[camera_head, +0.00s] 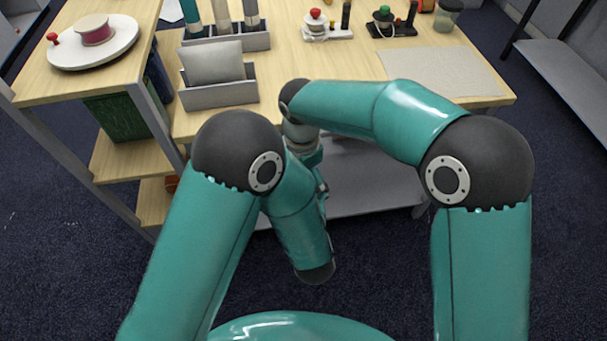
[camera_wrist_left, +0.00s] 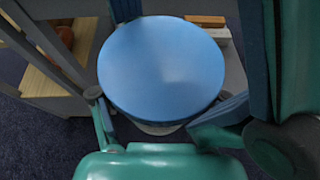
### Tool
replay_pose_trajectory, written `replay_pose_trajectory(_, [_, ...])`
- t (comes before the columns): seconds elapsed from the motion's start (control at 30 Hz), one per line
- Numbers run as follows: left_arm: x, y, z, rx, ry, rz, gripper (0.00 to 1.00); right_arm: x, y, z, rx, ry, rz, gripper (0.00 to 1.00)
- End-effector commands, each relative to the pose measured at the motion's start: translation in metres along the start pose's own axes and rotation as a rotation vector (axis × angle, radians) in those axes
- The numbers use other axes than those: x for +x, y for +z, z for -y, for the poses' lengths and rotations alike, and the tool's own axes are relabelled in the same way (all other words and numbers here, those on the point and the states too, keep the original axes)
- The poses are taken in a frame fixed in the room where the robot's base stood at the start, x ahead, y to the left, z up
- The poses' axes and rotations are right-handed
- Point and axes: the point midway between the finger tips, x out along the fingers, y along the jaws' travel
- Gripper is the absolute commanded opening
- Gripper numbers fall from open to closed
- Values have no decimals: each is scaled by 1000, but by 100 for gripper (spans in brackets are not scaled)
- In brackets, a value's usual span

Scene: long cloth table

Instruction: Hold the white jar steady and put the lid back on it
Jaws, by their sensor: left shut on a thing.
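A round blue lid (camera_wrist_left: 161,70) fills the middle of the left wrist view, seen from above. A thin pale edge of the white jar (camera_wrist_left: 157,130) shows below it; the lid hides the rest. I cannot tell whether the lid rests on the jar or is just over it. My left gripper (camera_wrist_left: 160,112) has its fingers on both sides, under the lid's level, shut on the jar. Teal and dark blue parts at the upper right of that view look like my right gripper; its grip is unclear. In the head view my arms hide the jar, lid and both fingertips.
The wooden table (camera_head: 345,62) holds a grey organiser (camera_head: 220,95), a white round tray (camera_head: 118,48) with a spool, small stands and a grey mat (camera_head: 440,71). The mat is bare. A lower grey shelf (camera_head: 365,180) lies behind my arms.

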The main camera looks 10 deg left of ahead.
Motion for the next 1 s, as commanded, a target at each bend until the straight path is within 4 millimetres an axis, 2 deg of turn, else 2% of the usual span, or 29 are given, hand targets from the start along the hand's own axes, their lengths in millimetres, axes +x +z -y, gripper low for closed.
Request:
replay_pose_trajectory(0.27, [0, -2, -1, 1, 3, -5, 0, -3, 0, 0, 0, -1, 0, 100])
replay_pose_trajectory(0.6, [0, -2, -1, 1, 3, -6, 0, -40, 0, 0, 1, 2, 0, 100])
replay_pose_trajectory(0.7, [0, -2, -1, 1, 3, -6, 0, -46, 0, 0, 0, 0, 0, 100])
replay_pose_trajectory(1.0, [0, -2, -1, 1, 3, -7, 0, -47, 0, 0, -1, 0, 0, 100])
